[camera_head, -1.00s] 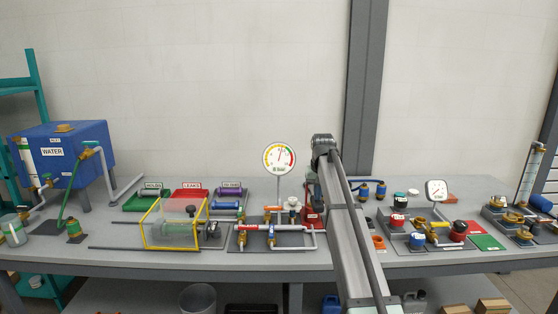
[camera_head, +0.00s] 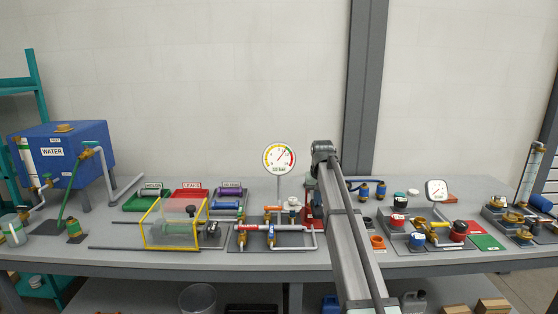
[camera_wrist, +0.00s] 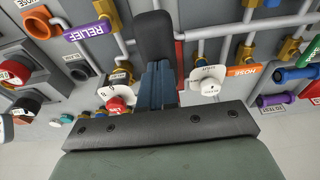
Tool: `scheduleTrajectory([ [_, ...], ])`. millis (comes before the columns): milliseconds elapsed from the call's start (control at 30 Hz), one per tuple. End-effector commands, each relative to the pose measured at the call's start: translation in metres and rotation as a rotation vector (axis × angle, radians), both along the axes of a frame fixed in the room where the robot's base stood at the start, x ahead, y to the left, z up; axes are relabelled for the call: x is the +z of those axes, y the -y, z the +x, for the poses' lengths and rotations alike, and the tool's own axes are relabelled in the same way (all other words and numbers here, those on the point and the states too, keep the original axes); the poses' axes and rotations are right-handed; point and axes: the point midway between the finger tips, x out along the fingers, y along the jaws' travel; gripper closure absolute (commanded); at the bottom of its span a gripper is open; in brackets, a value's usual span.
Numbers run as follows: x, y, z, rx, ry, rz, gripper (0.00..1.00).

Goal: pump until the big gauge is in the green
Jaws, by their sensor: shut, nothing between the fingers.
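The big gauge (camera_head: 280,158) stands on a post behind the pipework. It has a white face with yellow, green and red on its rim. Its needle points up and to the right, towards the green part; I cannot tell whether it is inside it. A red unit (camera_head: 315,208), which looks like the pump, is partly hidden behind my arm. My gripper is hidden by the arm in the head view.
A clear yellow-framed guard (camera_head: 171,224) stands left. A smaller gauge (camera_head: 437,190) stands right.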

Motion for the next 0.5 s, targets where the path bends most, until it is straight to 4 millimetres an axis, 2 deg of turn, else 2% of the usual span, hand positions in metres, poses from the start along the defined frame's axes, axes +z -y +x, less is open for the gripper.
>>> scheduleTrajectory([
  [500, 0.06, 0.0, 0.001, 0.0, 0.0, 0.0, 1.0],
])
